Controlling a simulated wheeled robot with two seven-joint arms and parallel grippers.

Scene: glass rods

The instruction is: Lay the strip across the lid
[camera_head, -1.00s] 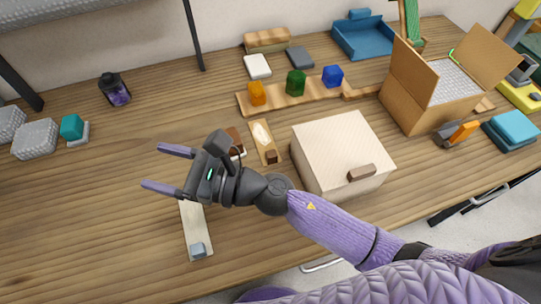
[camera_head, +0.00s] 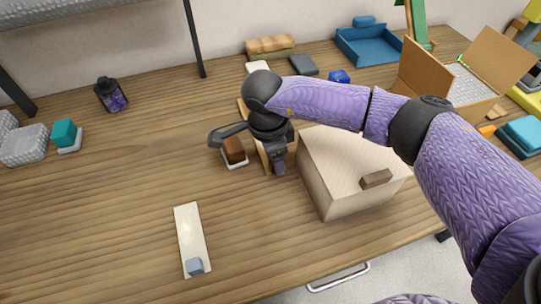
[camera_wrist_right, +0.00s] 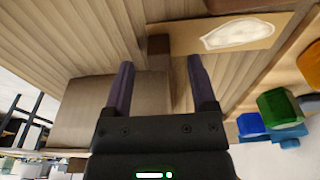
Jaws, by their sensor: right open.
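A tan strip (camera_wrist_right: 240,33) with a white oval and a brown block (camera_wrist_right: 158,48) at one end lies on the table beside the box. In the head view my arm mostly hides this strip. My right gripper (camera_wrist_right: 160,64) is open, pointing down, with the brown block between its fingers; I cannot tell whether they touch it. In the head view this gripper (camera_head: 278,168) is just left of the pale box. The box (camera_head: 345,150) has a flat top and a brown block on it (camera_head: 376,179). A second, pale strip (camera_head: 189,232) with a grey-blue block (camera_head: 194,265) lies at the front left.
A brown block (camera_head: 234,150) on a white base stands just left of my gripper. Green (camera_wrist_right: 278,108) and orange blocks stand behind. An open cardboard box (camera_head: 425,75) and blue tray (camera_head: 368,45) are at the back right.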

